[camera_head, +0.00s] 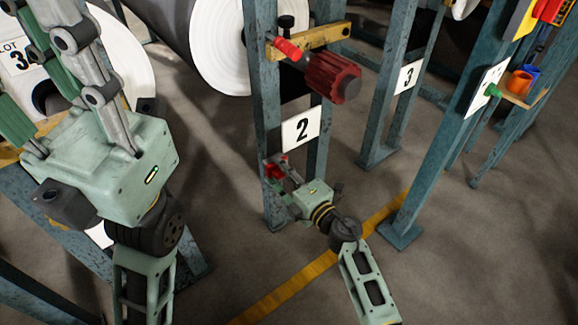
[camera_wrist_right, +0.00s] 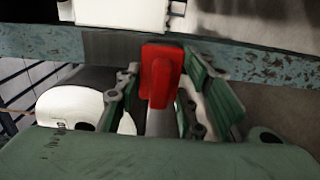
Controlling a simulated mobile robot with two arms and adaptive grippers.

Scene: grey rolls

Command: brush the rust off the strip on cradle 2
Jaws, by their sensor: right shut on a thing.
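The sign marked 2 (camera_head: 301,127) hangs on the teal upright (camera_head: 265,100) of cradle 2. My right gripper (camera_head: 281,178) is low at this upright, below the sign. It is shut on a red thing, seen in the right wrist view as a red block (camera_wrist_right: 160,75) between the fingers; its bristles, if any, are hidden. The block's end is in front of the upright; I cannot tell whether it touches. A dull grey-brown strip (camera_wrist_right: 112,47) shows on the upright beside it. My left gripper (camera_head: 50,70) is at the left, fingers apart and empty, tips near the frame's edge.
Large grey rolls (camera_head: 228,45) lie behind. At right stands an upright with a shelf (camera_head: 522,97) and cups. A yellow line (camera_head: 290,290) crosses the open floor.

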